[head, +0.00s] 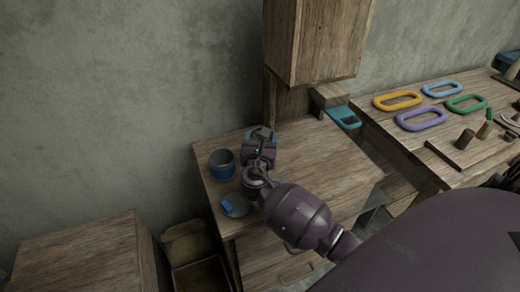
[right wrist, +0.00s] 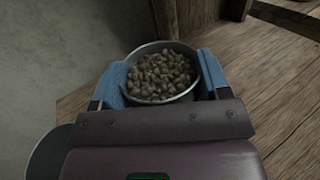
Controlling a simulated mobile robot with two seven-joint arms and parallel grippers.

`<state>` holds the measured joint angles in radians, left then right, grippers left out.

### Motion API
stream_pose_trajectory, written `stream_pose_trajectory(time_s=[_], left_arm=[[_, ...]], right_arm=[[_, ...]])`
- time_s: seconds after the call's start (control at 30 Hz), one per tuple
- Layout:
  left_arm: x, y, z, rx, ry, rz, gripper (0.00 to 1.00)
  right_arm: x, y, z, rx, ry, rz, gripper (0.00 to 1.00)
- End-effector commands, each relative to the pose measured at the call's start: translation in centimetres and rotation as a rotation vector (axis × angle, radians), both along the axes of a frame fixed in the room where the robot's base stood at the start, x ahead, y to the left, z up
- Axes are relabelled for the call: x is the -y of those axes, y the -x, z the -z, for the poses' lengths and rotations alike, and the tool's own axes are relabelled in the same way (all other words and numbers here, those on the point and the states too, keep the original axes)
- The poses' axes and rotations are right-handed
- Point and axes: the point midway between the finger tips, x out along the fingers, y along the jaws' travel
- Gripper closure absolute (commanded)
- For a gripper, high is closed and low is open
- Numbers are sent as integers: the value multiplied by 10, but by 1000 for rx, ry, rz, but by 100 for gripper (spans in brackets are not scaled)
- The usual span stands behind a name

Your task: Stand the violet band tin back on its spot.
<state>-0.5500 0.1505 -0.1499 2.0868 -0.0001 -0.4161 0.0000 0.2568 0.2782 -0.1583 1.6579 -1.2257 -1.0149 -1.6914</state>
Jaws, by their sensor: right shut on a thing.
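My right gripper (head: 262,137) is over the small wooden table top (head: 285,185), near its back edge. In the right wrist view its blue fingers (right wrist: 165,82) are shut on a round metal tin (right wrist: 162,76) from both sides. The tin is upright, open at the top and full of brown pebble-like pieces. Its band is hidden, so I cannot tell its colour or whether the tin touches the table. A second tin with a blue band (head: 221,163) stands to the left of the gripper. My left gripper is not in view.
A flat blue-grey piece (head: 236,206) lies near the left front edge. A teal piece (head: 344,117) is to the right. Coloured oval rings, including a violet one (head: 421,118), lie on the right bench.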

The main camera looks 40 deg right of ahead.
Motion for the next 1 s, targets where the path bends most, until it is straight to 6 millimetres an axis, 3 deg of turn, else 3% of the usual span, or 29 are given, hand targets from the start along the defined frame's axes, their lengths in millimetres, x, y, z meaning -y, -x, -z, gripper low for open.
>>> stream_pose_trajectory(time_s=[0.03, 0.2, 0.67, 0.7, 0.87, 1.0], left_arm=[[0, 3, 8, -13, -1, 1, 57], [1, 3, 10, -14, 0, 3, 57], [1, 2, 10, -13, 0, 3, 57], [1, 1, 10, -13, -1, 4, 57], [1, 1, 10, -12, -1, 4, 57], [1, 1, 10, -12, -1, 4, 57]], right_arm=[[0, 1, 16, -11, 1, 0, 58], [0, 1, 35, -7, 2, -1, 58], [0, 0, 38, -3, 0, -1, 58], [0, 0, 39, -3, 0, -1, 29], [0, 0, 38, -2, -1, -1, 5], [0, 0, 38, -2, -1, -1, 5]])
